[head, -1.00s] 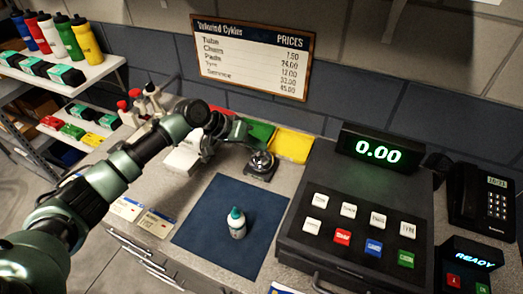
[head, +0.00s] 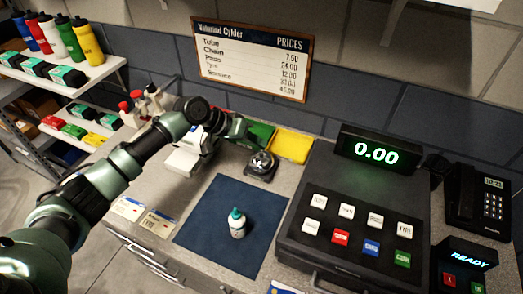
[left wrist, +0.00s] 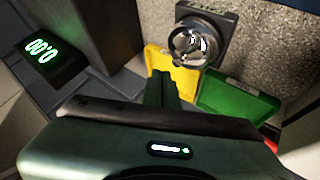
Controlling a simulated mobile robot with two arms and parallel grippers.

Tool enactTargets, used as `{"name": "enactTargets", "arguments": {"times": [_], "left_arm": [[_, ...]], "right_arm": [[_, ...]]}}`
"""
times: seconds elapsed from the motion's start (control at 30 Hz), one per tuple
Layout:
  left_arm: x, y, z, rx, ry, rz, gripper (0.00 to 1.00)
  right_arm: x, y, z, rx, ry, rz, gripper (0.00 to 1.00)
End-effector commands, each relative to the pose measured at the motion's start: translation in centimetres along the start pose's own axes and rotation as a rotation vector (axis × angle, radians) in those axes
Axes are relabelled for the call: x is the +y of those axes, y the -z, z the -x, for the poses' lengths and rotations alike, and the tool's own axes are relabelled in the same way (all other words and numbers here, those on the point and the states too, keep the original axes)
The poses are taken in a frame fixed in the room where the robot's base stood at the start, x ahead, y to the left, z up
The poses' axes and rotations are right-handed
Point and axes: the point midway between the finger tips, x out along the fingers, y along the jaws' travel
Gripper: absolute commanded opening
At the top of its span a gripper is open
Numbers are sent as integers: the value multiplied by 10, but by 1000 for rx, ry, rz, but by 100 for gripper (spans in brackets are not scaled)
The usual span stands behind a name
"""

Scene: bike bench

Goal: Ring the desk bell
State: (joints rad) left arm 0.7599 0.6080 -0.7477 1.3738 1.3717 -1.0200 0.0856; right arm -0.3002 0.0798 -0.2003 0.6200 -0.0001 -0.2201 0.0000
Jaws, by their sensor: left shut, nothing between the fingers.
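The desk bell (head: 261,163) is a shiny silver dome on a dark square base, standing on the counter behind the blue mat. It also shows at the top of the left wrist view (left wrist: 192,44). My left gripper (head: 243,133) is just behind and left of the bell in the head view, above the green tray, apart from the bell. In the left wrist view its shut, empty fingers (left wrist: 163,86) point toward the yellow and green trays, with the bell beyond. My right gripper is not in view.
A white bottle with a teal cap (head: 236,222) stands on the blue mat (head: 212,228). The cash register (head: 345,215) is to the right. A yellow tray (head: 291,146) and a green tray (head: 261,135) lie along the back wall. The counter left of the mat holds cards.

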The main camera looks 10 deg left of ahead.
Motion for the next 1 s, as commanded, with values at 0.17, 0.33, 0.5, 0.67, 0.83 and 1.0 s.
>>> {"name": "enactTargets", "arguments": {"times": [0.17,0.33,0.5,0.67,0.83,1.0], "left_arm": [[7,6,9,0,0,0,0],[16,16,22,0,0,0,0],[24,24,33,0,0,0,0],[31,30,42,0,0,0,0],[30,30,42,0,0,1,0],[30,30,42,0,0,0,0]], "right_arm": [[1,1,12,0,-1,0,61],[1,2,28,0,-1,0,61],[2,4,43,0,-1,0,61],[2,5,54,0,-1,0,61],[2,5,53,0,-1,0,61],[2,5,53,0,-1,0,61]]}}
